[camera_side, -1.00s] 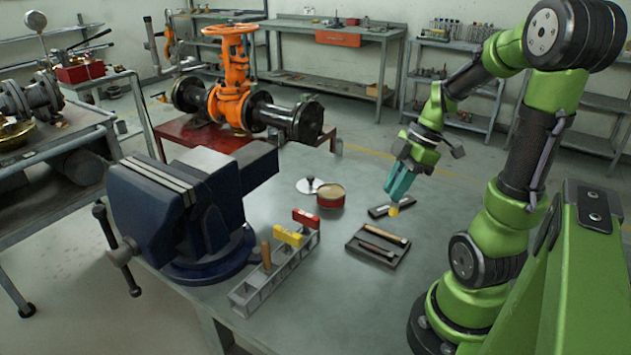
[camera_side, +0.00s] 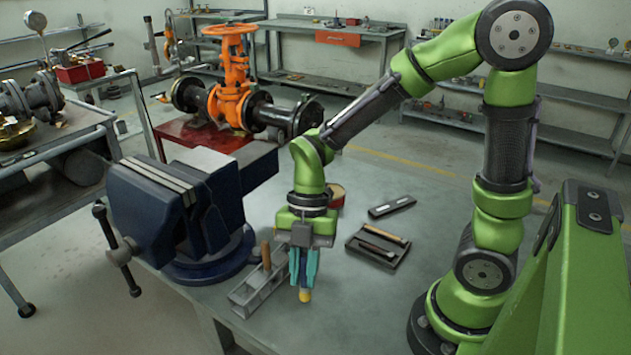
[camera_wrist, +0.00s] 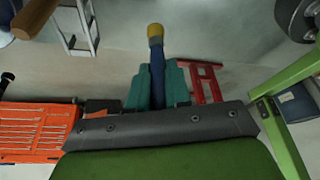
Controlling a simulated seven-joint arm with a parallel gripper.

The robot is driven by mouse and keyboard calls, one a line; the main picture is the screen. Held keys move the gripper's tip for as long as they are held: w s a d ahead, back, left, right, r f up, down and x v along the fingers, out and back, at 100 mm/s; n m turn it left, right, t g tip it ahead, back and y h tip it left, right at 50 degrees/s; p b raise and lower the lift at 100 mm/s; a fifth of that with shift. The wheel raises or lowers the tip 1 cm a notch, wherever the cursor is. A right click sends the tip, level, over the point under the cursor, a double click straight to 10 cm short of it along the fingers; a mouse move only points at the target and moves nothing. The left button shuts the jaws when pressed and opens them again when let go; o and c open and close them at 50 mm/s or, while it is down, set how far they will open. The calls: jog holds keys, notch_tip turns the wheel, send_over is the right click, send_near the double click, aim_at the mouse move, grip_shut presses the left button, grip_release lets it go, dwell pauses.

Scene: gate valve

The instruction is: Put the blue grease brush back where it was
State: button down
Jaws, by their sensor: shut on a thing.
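The blue grease brush is held upright, tip down, in my gripper (camera_side: 304,280); its yellow tip (camera_side: 305,296) shows below the teal fingers. In the wrist view the blue brush (camera_wrist: 157,80) sits between the fingers. The gripper is shut on it, in front of and to the right of the grey slotted rack (camera_side: 243,297) in the side view. A wooden handle (camera_side: 266,256) stands in the rack. The rack's far end is hidden behind my gripper. I cannot tell how high the tip is above the bench.
A dark tray (camera_side: 373,257) with tools lies on the bench to the right, with a small dark case (camera_side: 392,206) behind it. A red tin (camera_side: 337,193) is partly hidden by my arm. A large blue vise (camera_side: 185,215) stands left of the rack.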

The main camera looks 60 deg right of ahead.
jog(key=shift+w+a+f, duration=0.75)
jog(key=shift+w+f, duration=0.05)
jog(key=shift+w, duration=1.05)
jog(key=shift+w+a+f, duration=0.7)
jog(key=shift+w+f, duration=0.05)
jog(key=shift+w, duration=1.05)
jog(key=shift+w+a+f, duration=0.75)
jog(key=shift+w+f, duration=0.05)
jog(key=shift+w, duration=1.05)
jog(key=shift+f, duration=0.15)
jog(key=c, duration=1.1)
grip_release()
jog(key=shift+o, duration=0.2)
jog(key=v, duration=1.2)
jog(key=s+d+r+m+t, duration=0.2)
jog(key=s+m, duration=0.3)
jog(key=m, duration=0.4)
jog(key=s+d+r+m+t+h, duration=0.1)
jog(key=s+d+r+m+t, duration=0.2)
jog(key=m, duration=0.5)
jog(key=s+d+r+m+t, duration=0.2)
jog(key=s+m, duration=0.4)
jog(key=m, duration=0.3)
jog(key=shift+s+d+r+m+t+h, duration=0.3)
jog(key=shift+s+d+t+h, duration=0.1)
jog(key=shift+t, duration=0.5)
